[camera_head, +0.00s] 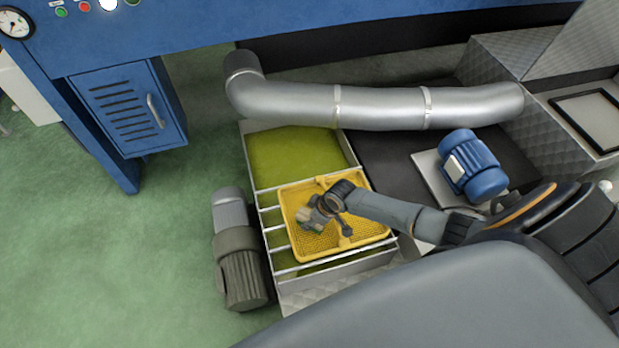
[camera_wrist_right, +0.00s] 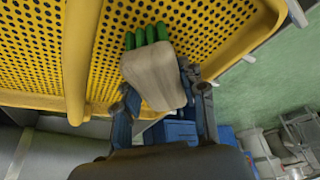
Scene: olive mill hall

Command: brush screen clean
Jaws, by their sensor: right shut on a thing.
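The screen is a yellow perforated tray (camera_head: 368,231) resting on metal bars over a bin of green liquid. It also fills the top of the right wrist view (camera_wrist_right: 200,25). My right gripper (camera_head: 318,217) is over the left part of the tray. It is shut on a brush (camera_wrist_right: 155,75) with a pale block and green bristles. In the right wrist view the bristles point at the perforated face; I cannot tell whether they touch it. The fingers (camera_wrist_right: 162,108) lie on both sides of the block. My left gripper is not in view.
The bin (camera_head: 252,165) with green liquid stands under the bars. A silver pipe (camera_head: 380,106) runs behind it. A grey motor (camera_head: 238,250) stands left of the bin, and a blue motor (camera_head: 473,165) stands to the right. The green floor at left is clear.

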